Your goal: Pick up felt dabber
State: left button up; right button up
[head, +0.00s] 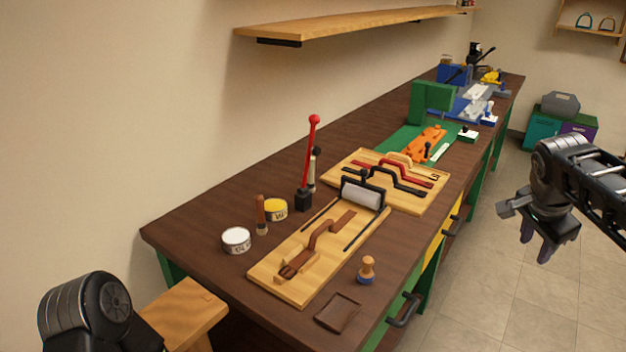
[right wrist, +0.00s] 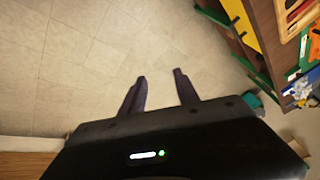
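The felt dabber (head: 367,270), with a round wooden knob and a blue base, stands upright on the dark bench top (head: 190,222) near its front edge. It is just right of a light wooden board (head: 285,280). My right gripper (head: 539,246) hangs over the floor, well to the right of the bench and apart from the dabber. In the right wrist view its two fingers (right wrist: 160,90) are spread with only floor between them. The dabber does not show there. My left arm shows at the lower left of the head view, but its gripper is not visible.
A brown leather tray (head: 338,312) lies close in front of the dabber. The board carries a brown strap piece and a roller (head: 361,194). White (head: 236,240) and yellow (head: 276,209) tins stand behind it. A drawer handle (head: 404,310) sticks out from the bench front.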

dwell(0.4)
